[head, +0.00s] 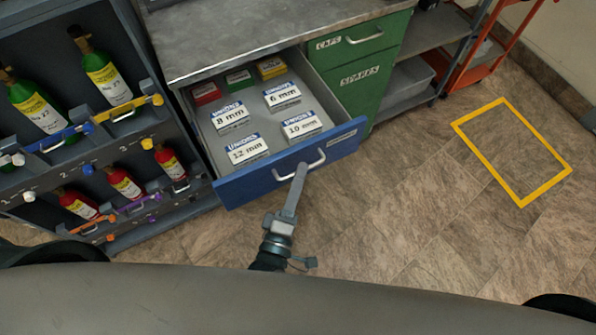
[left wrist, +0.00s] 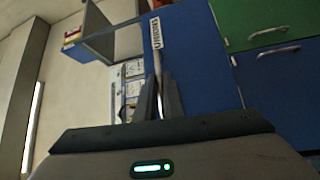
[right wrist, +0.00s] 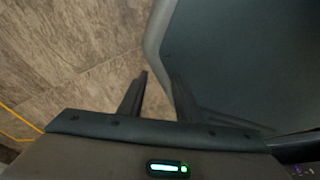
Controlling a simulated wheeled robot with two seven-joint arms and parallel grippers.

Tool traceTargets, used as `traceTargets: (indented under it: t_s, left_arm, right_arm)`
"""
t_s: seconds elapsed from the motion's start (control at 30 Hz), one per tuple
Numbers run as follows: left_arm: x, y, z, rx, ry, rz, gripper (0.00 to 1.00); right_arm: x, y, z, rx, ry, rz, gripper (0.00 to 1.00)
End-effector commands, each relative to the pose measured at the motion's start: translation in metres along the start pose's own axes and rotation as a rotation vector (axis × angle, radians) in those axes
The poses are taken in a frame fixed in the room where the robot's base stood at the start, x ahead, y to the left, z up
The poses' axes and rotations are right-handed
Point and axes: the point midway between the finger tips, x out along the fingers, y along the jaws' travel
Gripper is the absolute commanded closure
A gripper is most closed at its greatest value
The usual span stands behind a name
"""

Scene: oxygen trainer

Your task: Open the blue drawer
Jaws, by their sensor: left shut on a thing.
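The blue drawer (head: 335,150) stands pulled out from the workbench in the head view. Inside it lie white and blue boxes marked 8 mm, 6 mm, 10 mm and 12 mm, with small red, green and yellow boxes behind. My left gripper (head: 300,170) is shut on the drawer's metal handle (head: 286,174). In the left wrist view the handle (left wrist: 157,60) runs between the fingers, in front of the blue drawer front (left wrist: 195,55). My right gripper (right wrist: 160,78) shows only in the right wrist view, its fingers apart with nothing seen between them.
Green drawers (head: 362,75) labelled CAPS and SPARES are right of the blue drawer. A rack (head: 145,70) of green and red bottles stands at left. A yellow floor outline (head: 487,115) lies at right, with clear floor before it. A dark surface (right wrist: 235,60) is close to my right gripper.

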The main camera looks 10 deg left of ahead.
Motion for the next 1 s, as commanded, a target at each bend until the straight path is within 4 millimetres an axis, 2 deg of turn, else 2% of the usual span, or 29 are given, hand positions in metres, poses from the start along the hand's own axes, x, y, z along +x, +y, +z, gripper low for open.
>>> traceTargets:
  t_s: [0.1,0.13,0.2,0.57,0.73,0.87,0.93,1.0]
  left_arm:
    - [0.0,-0.001,0.0,0.0,0.0,-0.002,1.0]
    - [0.0,-0.001,0.0,0.0,0.0,-0.002,0.84]
    - [0.0,-0.001,0.0,0.0,0.0,-0.002,0.73]
    - [-0.001,-0.001,0.0,0.0,0.0,-0.001,0.73]
    - [-0.012,-0.002,0.0,0.0,0.0,-0.002,0.73]
    - [-0.028,-0.003,0.0,0.0,-0.001,-0.002,0.73]
    - [-0.039,-0.004,0.001,0.0,-0.002,-0.003,0.73]
    - [-0.052,-0.004,0.0,0.0,-0.002,-0.003,0.73]
  right_arm:
    - [0.0,0.0,0.0,0.0,-0.001,0.0,0.69]
    - [0.0,0.0,0.0,0.0,-0.001,0.0,0.69]
    - [0.0,0.0,0.001,0.0,-0.001,0.0,0.69]
    - [0.001,0.0,0.001,0.001,-0.001,0.001,0.69]
    - [0.004,0.0,-0.004,0.001,0.012,0.0,0.69]
    - [0.007,-0.001,-0.016,0.001,0.041,-0.001,0.69]
    - [0.009,-0.002,-0.026,0.0,0.067,-0.002,0.69]
    - [0.008,-0.007,-0.045,0.0,0.116,-0.008,0.69]
